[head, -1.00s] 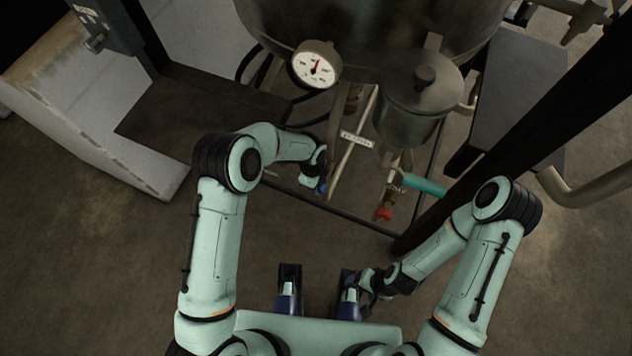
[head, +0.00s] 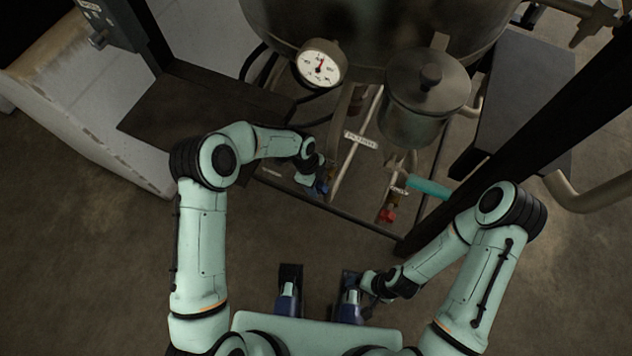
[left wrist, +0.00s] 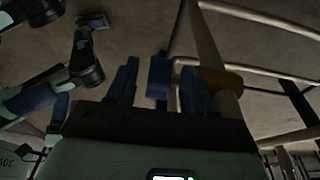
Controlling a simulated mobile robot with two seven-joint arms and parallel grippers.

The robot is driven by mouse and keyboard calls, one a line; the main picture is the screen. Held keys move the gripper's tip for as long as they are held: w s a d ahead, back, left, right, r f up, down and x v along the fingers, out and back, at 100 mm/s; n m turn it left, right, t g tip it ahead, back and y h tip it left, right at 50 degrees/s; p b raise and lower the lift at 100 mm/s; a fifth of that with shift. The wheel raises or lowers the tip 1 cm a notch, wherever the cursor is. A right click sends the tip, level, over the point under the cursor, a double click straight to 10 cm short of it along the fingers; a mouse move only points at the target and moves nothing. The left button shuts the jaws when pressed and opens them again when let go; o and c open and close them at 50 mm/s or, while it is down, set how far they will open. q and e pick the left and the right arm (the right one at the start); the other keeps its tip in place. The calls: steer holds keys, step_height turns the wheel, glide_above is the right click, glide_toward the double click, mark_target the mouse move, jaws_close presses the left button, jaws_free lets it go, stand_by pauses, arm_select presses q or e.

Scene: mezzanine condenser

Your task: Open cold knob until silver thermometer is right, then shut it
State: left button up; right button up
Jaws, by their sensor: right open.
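The thermometer (head: 320,64) has a round white dial, a silver-grey rim and a red needle pointing roughly up; its numbers are too small to read. The cold knob is blue (head: 325,182), low on the pipework, partly hidden by my left gripper (head: 316,184) in the head view. In the left wrist view, the blue knob (left wrist: 160,78) sits between the two spread fingers of my left gripper (left wrist: 160,88), beside a brass-coloured valve body (left wrist: 222,80). Gaps show on both sides of the knob. My right gripper (head: 370,296) is open and empty, low near my base.
A red knob (head: 388,214) hangs right of the blue one, near a teal pipe piece (head: 428,187). A lidded metal pot (head: 425,95) stands beside the large vessel (head: 380,30). A dark frame post (head: 500,150) rises at right. Floor in front is clear.

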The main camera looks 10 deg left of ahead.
arm_select(q)
steer(key=v, duration=0.7)
steer(key=shift+r+p, duration=0.25)
steer(key=shift+p, duration=0.15)
